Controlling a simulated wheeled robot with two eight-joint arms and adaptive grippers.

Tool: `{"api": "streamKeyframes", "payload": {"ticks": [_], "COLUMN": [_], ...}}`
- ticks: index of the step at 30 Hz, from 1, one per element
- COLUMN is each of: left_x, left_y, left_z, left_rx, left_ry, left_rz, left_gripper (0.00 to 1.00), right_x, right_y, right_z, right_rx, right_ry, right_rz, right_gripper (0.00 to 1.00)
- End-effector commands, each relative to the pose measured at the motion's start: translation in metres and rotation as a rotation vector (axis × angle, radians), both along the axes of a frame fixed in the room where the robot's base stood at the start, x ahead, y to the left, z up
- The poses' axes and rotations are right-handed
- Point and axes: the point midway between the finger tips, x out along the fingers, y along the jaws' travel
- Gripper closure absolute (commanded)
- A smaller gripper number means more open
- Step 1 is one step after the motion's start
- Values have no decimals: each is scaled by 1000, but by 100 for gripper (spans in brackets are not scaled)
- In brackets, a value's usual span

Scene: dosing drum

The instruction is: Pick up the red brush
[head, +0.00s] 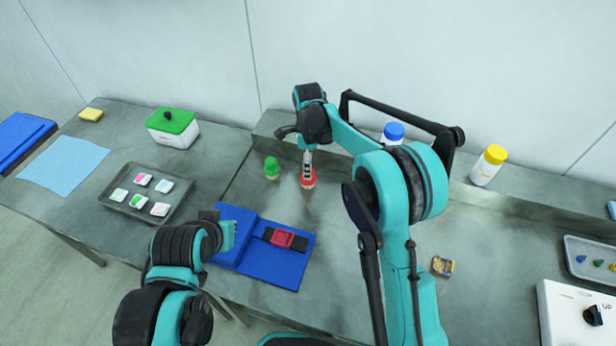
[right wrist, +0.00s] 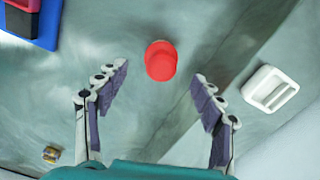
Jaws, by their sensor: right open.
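The red brush (head: 308,182) stands on the grey bench, left of the middle in the head view, beside a green-topped piece (head: 272,167). In the right wrist view the red brush (right wrist: 160,61) shows as a round red top, between and just beyond the fingertips. My right gripper (head: 306,157) is directly over the brush in the head view. In the right wrist view my right gripper (right wrist: 161,78) is open, with a finger either side and clear gaps to the brush. My left gripper (head: 228,236) is by the blue mat; its fingers are not clear.
Left are a grey tray (head: 122,206) of small pieces and a green-lidded box (head: 173,127). Blue-capped (head: 393,133) and yellow-capped (head: 488,166) bottles stand at the back. A small gold item (head: 443,266) lies right.

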Motion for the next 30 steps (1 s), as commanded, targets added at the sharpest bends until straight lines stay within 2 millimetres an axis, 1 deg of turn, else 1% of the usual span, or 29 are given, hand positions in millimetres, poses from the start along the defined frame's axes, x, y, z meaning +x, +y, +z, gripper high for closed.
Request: {"api": "streamKeyframes", "payload": {"ticks": [6,11,18,21,26,29,30], "left_x": [0,0,0,0,0,0,0], "left_y": [0,0,0,0,0,0,0], "left_z": [-7,-12,-24,-25,-24,-24,-24], "left_rx": [0,0,0,0,0,0,0], "left_ry": [0,0,0,0,0,0,0], "left_rz": [0,0,0,0,0,0,0], "left_gripper": [100,100,100,100,100,100,100], "right_x": [1,1,3,3,2,2,2], "right_y": [1,0,-2,-2,-2,-2,-2], "right_z": [-25,-39,-75,-80,-79,-78,-78], "right_rx": [-1,-1,-1,-1,-1,-1,-1], "right_ry": [3,2,2,2,2,2,2], "right_rz": [-8,-8,-7,-7,-7,-7,-7], "right_gripper": [32,32,32,32,32,56,66]}}
